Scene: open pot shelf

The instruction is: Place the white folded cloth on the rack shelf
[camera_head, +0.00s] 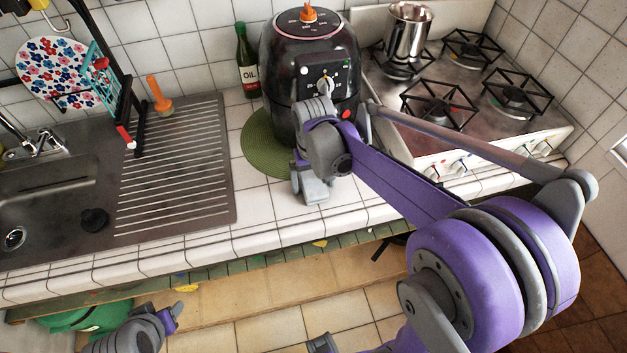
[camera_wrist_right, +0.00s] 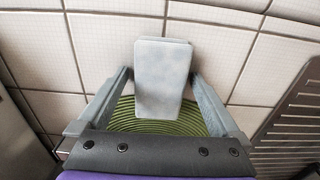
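The white folded cloth (camera_wrist_right: 163,78) shows in the right wrist view as a pale block between the fingers of my right gripper (camera_wrist_right: 162,75). The fingers are apart, one on each side of it. I cannot tell whether they touch it. In the head view my right gripper (camera_head: 308,190) points down over the counter in front of the black air fryer, and the cloth cannot be made out. My left gripper (camera_head: 172,312) is low at the bottom left, its fingers unclear. Below the counter is a tan, shelf-like surface (camera_head: 270,335); I cannot tell if it is the rack shelf.
The air fryer (camera_head: 283,75) stands on a round green mat (camera_head: 262,150). An oil bottle (camera_head: 247,68) is beside it. The stove (camera_head: 460,95) with a metal pot (camera_head: 408,35) is right, the sink (camera_head: 45,205) left. A green pot (camera_head: 90,318) is below the counter's edge.

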